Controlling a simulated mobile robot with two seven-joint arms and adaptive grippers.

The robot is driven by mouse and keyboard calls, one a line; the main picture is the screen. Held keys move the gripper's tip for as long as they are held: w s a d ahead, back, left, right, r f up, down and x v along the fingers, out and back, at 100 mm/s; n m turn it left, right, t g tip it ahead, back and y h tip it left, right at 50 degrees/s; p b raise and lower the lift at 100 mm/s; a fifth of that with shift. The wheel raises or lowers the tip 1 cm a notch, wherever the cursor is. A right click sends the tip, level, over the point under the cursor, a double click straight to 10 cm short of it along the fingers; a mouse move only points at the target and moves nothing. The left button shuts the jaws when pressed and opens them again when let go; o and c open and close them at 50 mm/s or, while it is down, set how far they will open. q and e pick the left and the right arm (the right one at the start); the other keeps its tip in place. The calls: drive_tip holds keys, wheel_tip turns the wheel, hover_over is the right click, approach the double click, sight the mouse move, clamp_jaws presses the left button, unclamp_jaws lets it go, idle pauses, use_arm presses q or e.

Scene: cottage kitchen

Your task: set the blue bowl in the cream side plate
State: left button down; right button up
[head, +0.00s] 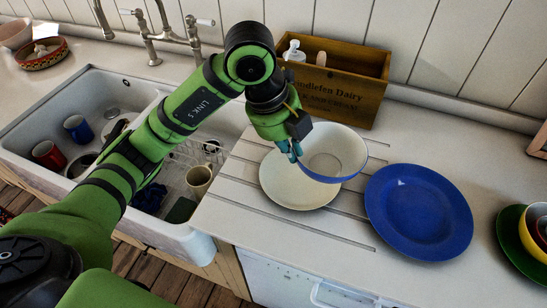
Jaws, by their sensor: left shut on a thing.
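The blue bowl (333,154) has a pale inside and a blue outside. My left gripper (291,150) is shut on its left rim. The bowl is over the right part of the cream side plate (289,193) and hides some of it. It looks held above the plate, slightly tilted; the gap beneath it is hard to judge. The plate lies on the grooved drainboard right of the sink. My right gripper is not in view.
A blue plate (419,211) lies close on the right. A green plate (514,236) with bowls is at the right edge. A wooden crate (369,90) with a white bottle stands behind. The double sink (38,115) at left holds mugs.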

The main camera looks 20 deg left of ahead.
use_arm(q)
drive_tip(key=a+f, duration=0.1)
drive_tip(key=f, duration=0.1)
drive_tip(key=w+a+f+p, duration=0.1)
drive_tip(key=a+f, duration=0.1)
drive_tip(key=a+f+p, duration=0.1)
drive_tip(key=a+f, duration=0.1)
drive_tip(key=shift+w+a+f, duration=0.2)
drive_tip(key=shift+a+f, duration=0.05)
drive_tip(key=shift+f, duration=0.35)
drive_tip(key=shift+f, duration=0.1)
drive_tip(key=shift+f, duration=0.15)
drive_tip(key=c, duration=1.4)
unclamp_jaws()
